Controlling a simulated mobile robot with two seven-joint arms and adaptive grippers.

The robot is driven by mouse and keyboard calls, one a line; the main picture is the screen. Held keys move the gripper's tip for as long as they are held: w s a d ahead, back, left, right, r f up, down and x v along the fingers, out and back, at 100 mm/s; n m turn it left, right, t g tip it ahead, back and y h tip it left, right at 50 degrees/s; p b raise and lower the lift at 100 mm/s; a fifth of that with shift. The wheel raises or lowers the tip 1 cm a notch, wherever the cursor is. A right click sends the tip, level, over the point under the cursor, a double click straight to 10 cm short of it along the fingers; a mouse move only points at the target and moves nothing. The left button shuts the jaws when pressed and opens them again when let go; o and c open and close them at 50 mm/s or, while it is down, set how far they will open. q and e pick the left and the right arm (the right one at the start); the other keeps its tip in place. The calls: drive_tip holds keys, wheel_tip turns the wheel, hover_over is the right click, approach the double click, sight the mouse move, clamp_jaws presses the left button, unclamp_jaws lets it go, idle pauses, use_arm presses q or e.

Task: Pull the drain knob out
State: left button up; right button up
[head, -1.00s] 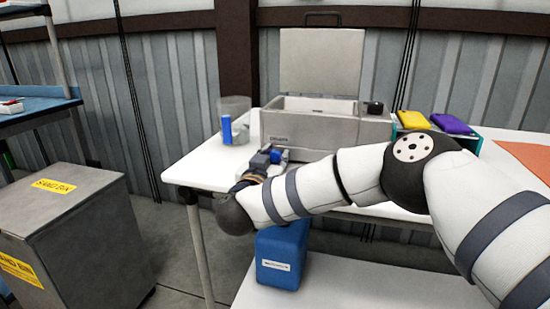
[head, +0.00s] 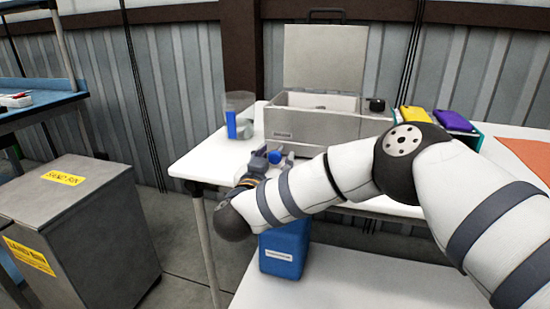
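A grey tank (head: 315,125) with its lid (head: 325,57) raised stands on the white table. My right gripper (head: 280,158) is low in front of the tank's front left part, at the end of my white arm. A small round blue piece (head: 274,156), which looks like the drain knob, shows at its fingers. I cannot tell whether the fingers are closed on it or only beside it, because the wrist hides much of them. A black knob (head: 376,104) sits on the tank's right top edge. My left gripper is not in view.
A clear container (head: 240,103) and a blue cylinder (head: 231,125) stand left of the tank. Yellow (head: 415,114) and purple (head: 453,120) packs lie to its right. A blue canister (head: 284,250) is below the table. A sand bin (head: 80,230) stands at left.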

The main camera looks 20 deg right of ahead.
drive_tip(key=shift+s, duration=0.1)
drive_tip(key=v, duration=1.2)
drive_tip(key=s+a+f+n+g+y+p, duration=0.1)
drive_tip(key=s+f+n+y, duration=0.25)
drive_tip(key=f, duration=0.45)
drive_tip(key=s+a+f+n+g+y+p, duration=0.1)
drive_tip(key=s+f+n+y, duration=0.15)
drive_tip(key=f+y, duration=0.4)
drive_tip(key=s+d+f+n+g+p, duration=0.15)
drive_tip(key=s+f+g, duration=0.35)
drive_tip(key=s+f, duration=0.7)
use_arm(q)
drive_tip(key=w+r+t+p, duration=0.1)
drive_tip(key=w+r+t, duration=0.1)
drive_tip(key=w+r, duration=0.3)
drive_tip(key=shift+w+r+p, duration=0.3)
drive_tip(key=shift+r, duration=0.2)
use_arm(e)
drive_tip(key=s+d+g, duration=0.3)
drive_tip(key=s, duration=0.7)
drive_tip(key=s+d+g, duration=0.4)
drive_tip(key=s, duration=0.7)
drive_tip(key=s+d+m+g, duration=0.1)
drive_tip(key=s+d+g, duration=0.2)
drive_tip(key=s, duration=0.7)
drive_tip(key=shift+s+d+f+g, duration=0.2)
drive_tip(key=shift+s+d+g, duration=0.1)
drive_tip(key=shift+d, duration=0.2)
